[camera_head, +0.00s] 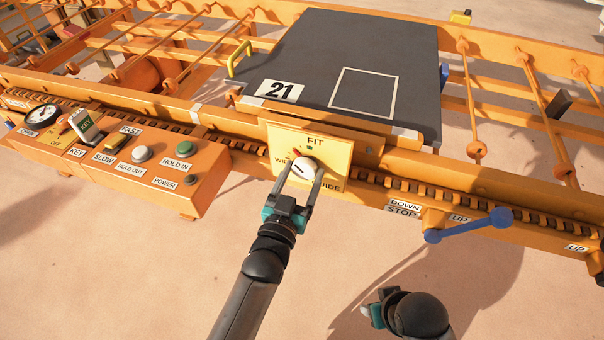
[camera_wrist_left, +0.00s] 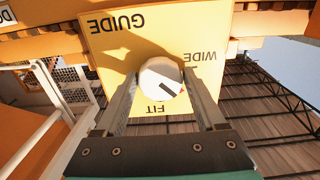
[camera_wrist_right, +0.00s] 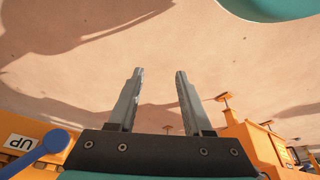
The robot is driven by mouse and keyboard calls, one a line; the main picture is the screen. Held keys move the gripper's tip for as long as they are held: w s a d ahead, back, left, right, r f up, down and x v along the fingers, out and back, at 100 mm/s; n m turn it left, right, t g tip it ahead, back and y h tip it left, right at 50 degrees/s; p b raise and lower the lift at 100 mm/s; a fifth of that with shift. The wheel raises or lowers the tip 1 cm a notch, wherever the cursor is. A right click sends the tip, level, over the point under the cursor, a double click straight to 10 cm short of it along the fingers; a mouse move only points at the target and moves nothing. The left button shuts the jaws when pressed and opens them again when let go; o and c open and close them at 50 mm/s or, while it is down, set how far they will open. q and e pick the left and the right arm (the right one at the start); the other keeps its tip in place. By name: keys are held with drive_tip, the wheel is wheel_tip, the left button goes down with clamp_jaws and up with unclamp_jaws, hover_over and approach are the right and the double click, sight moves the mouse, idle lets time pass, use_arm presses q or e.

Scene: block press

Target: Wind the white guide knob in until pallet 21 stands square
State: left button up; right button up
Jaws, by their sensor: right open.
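The white guide knob (camera_head: 304,168) sits on a yellow plate (camera_head: 338,155) marked FIT, WIDE and GUIDE. In the left wrist view the knob (camera_wrist_left: 160,78) has a dark mark pointing between FIT and WIDE. My left gripper (camera_head: 302,178) has its fingers on either side of the knob, close against it with no clear gap. Pallet 21 (camera_head: 330,50) is a dark slab behind the plate, with a white 21 label and a pale square outline. Its near right corner sticks out past the front bar (camera_head: 330,118). My right gripper (camera_wrist_right: 158,75) is open and empty, above the floor.
An orange control box (camera_head: 150,165) with a dial, key, switches and buttons stands left of the plate. A blue lever (camera_head: 470,226) marked UP, DOWN and STOP sits to the right. Orange conveyor rails (camera_head: 510,115) run across behind. The floor in front is clear.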

use_arm(q)
drive_tip(key=c, duration=0.9)
use_arm(e)
drive_tip(key=shift+r, duration=0.1)
use_arm(q)
drive_tip(key=shift+m+p, duration=0.85)
drive_tip(key=shift+m, duration=0.75)
use_arm(e)
drive_tip(key=shift+s+d+f+g, duration=0.15)
drive_tip(key=shift+s+f, duration=0.2)
drive_tip(key=shift+f, duration=0.55)
drive_tip(key=shift+s+a+f+g, duration=0.15)
drive_tip(key=shift+s+f, duration=0.15)
drive_tip(key=shift+f, duration=0.6)
drive_tip(key=shift+d, duration=0.1)
use_arm(q)
drive_tip(key=o, duration=1.4)
drive_tip(key=shift+c, duration=0.2)
drive_tip(key=shift+s+a, duration=0.1)
drive_tip(key=shift+s, duration=0.1)
drive_tip(key=p+v, duration=0.4)
drive_tip(key=v, duration=1)
drive_tip(key=shift+s+p, duration=0.35)
drive_tip(key=shift+s, duration=0.05)
use_arm(e)
drive_tip(key=s+d+f, duration=0.3)
drive_tip(key=s+f, duration=0.2)
drive_tip(key=f, duration=0.3)
drive_tip(key=shift+f+g+h, duration=0.15)
drive_tip(key=shift+g+h, duration=0.15)
